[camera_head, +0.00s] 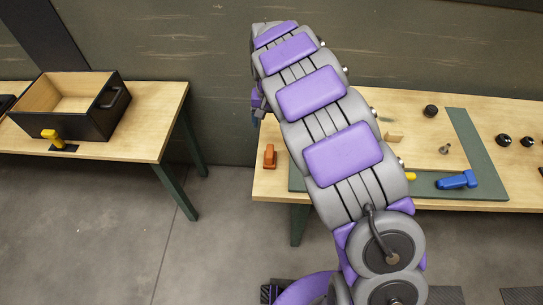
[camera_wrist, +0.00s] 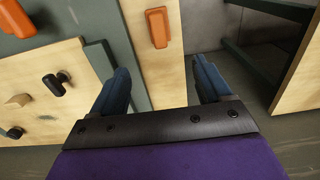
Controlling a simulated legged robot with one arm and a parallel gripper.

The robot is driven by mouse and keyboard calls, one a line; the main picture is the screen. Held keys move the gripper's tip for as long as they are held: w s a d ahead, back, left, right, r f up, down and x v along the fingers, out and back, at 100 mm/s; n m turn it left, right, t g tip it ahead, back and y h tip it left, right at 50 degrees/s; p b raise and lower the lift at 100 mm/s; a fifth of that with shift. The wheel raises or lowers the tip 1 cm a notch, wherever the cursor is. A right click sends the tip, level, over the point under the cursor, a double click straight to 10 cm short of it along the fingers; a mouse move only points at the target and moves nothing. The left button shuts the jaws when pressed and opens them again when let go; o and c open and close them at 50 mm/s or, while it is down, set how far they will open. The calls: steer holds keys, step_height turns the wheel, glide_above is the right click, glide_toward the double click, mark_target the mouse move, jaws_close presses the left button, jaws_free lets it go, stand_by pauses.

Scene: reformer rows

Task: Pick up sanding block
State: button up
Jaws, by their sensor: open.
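An orange block (camera_head: 270,157) lies on the left end of the right-hand workbench, near its front edge; it looks like the sanding block, though I cannot be sure. In the wrist view an orange block (camera_wrist: 158,27) lies on the pale wood ahead, in line with the gap between my fingers. My gripper (camera_wrist: 161,66) is open and empty, its two blue fingers apart and not touching the block. In the head view my arm hides much of the bench, and only a little of my gripper shows beyond it.
The workbench (camera_head: 345,190) also holds a blue tool (camera_head: 457,180), a wooden piece (camera_head: 394,137) and several dark knobs. Another orange thing (camera_wrist: 17,18) shows at the wrist view's corner. A left table (camera_head: 150,140) bears a black-sided box (camera_head: 100,124). Floor between the tables is clear.

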mark_target(269, 151)
steer(key=f, duration=0.3)
steer(key=f+b, duration=0.1)
steer(key=f, duration=0.3)
steer(key=a+f+b, duration=0.1)
steer(key=f, duration=0.3)
steer(key=shift+s+d+f+b, duration=0.1)
steer(key=shift+d+f+b, duration=0.35)
steer(key=shift+f, duration=0.25)
steer(key=f, duration=0.1)
steer(key=f+b, duration=0.1)
steer(key=f, duration=0.2)
steer(key=shift+s+a+f, duration=0.15)
steer(key=shift+s+f, duration=0.1)
steer(key=shift+f, duration=0.1)
steer(key=shift+r, duration=0.1)
steer(key=shift+d, duration=0.3)
steer(key=c, duration=0.3)
steer(key=shift+a, duration=0.15)
steer(key=c, duration=0.9)
